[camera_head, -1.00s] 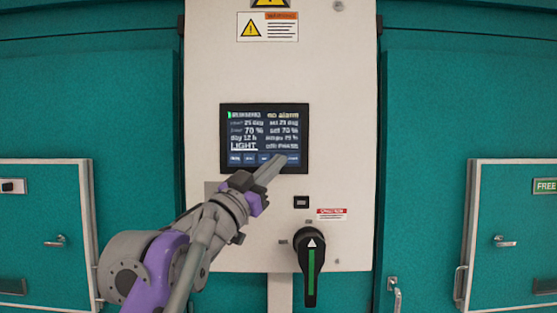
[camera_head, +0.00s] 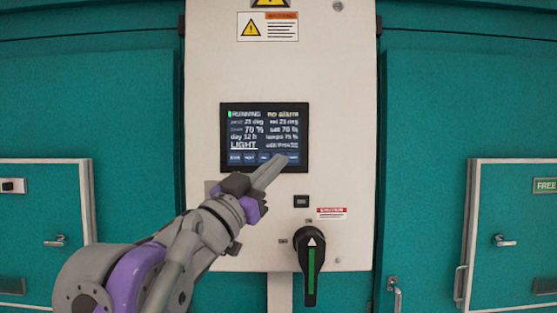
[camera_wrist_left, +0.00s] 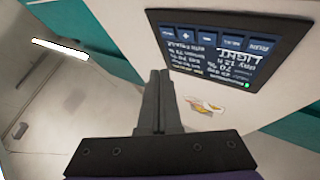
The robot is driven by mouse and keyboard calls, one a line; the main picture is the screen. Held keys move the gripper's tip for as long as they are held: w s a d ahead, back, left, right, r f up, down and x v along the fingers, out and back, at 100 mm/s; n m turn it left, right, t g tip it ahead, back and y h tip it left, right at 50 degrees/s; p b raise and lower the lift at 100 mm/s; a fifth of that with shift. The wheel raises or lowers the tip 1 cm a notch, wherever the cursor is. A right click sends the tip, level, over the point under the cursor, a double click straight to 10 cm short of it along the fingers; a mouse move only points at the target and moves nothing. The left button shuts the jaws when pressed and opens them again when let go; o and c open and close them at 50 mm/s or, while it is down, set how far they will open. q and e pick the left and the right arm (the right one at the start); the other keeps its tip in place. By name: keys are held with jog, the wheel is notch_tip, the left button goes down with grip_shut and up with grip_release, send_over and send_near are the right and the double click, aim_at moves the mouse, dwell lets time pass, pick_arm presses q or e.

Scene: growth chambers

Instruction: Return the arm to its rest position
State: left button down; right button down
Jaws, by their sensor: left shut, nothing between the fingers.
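My left gripper (camera_head: 275,166) is shut and empty, with its fingers together. In the head view its tips overlap the lower right part of the control screen (camera_head: 262,128); I cannot tell from this view whether they touch it. In the left wrist view the shut fingers (camera_wrist_left: 160,88) point up beside the screen (camera_wrist_left: 220,50), which appears upside down. The screen reads "RUNNING", "no alarm" and "LIGHT", with a row of buttons along its bottom. My left arm comes in from the lower left. My right gripper is not in view.
The screen sits on a white panel (camera_head: 345,130) with a black rotary handle (camera_head: 310,265) and a small black switch (camera_head: 301,202) below it. Teal chamber doors (camera_head: 110,110) stand on both sides, with smaller hatches (camera_head: 508,235) low down.

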pick_arm(q)
jog(key=shift+s, duration=0.25)
jog(key=s+a+f+n+g+y, duration=0.1)
jog(key=a+f+n+y, duration=0.3)
jog(key=f, duration=0.6)
jog(key=a+f+n+g+y, duration=0.15)
jog(key=a+f+y, duration=0.35)
jog(key=f, duration=0.5)
jog(key=s+a+f+n+g+y, duration=0.1)
jog(key=a+f+n+y, duration=0.3)
jog(key=f, duration=0.6)
jog(key=s+a+f+g, duration=0.1)
jog(key=s+f+g, duration=0.2)
jog(key=s+f, duration=0.5)
jog(key=s+a+f+g+y, duration=0.1)
jog(key=s+f+g, duration=0.2)
jog(key=s+f, duration=0.5)
jog(key=s+a+f+g, duration=0.2)
jog(key=s+f, duration=0.6)
jog(key=f, duration=1)
jog(key=shift+n+g+y, duration=0.3)
jog(key=shift+n+g, duration=0.05)
jog(key=shift+g, duration=0.4)
jog(key=shift+a, duration=0.1)
